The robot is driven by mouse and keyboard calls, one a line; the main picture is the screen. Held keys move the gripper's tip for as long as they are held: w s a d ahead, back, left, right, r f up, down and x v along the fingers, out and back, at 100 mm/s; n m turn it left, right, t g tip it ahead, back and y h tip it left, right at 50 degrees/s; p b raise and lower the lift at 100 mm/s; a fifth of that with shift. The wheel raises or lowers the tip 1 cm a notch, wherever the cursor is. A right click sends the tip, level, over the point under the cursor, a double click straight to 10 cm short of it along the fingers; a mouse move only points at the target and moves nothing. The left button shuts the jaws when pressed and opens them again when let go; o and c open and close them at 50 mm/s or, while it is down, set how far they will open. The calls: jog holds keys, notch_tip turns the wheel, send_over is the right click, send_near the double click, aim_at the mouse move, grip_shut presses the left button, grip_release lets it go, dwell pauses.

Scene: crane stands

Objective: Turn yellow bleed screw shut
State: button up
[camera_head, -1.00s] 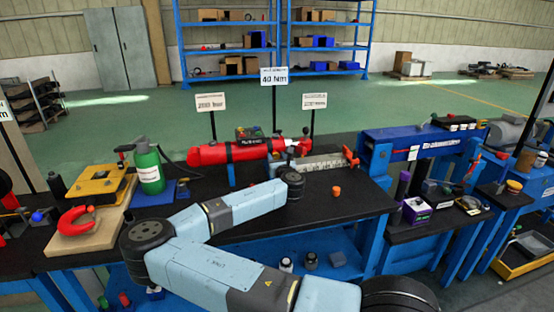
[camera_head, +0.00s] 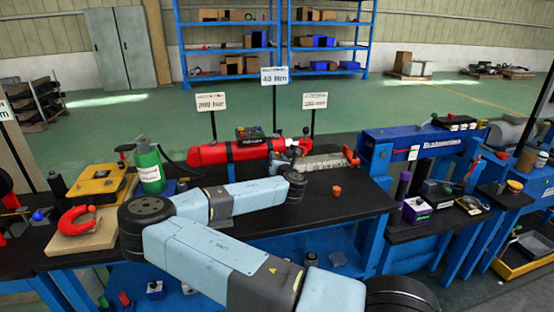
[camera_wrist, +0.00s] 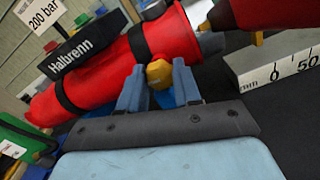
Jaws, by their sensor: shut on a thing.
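The yellow bleed screw (camera_wrist: 159,74) is a small yellow-orange hex head beside the red cylinder (camera_wrist: 98,75) in the wrist view. My gripper (camera_wrist: 158,80) has one blue finger on each side of the screw head and is shut on it. The top of the head shows between the fingertips; its lower part and seat are hidden. In the head view the red cylinder (camera_head: 228,154) lies along the back of the black bench top, and the screw and my fingers are hidden behind my arm.
A steel scale (camera_wrist: 280,70) lies right of the cylinder. A dark red part (camera_wrist: 245,12) hangs near the top of the wrist view. In the head view, a green bottle (camera_head: 150,170) stands left and an orange cap (camera_head: 337,190) sits right on open bench.

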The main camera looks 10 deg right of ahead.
jog(key=shift+m, duration=0.5)
jog(key=o, duration=1.1)
jog(key=shift+c, duration=0.2)
jog(key=shift+s, duration=0.15)
jog(key=s, duration=1.3)
jog(key=shift+s+f, duration=0.1)
jog(key=shift+s, duration=0.15)
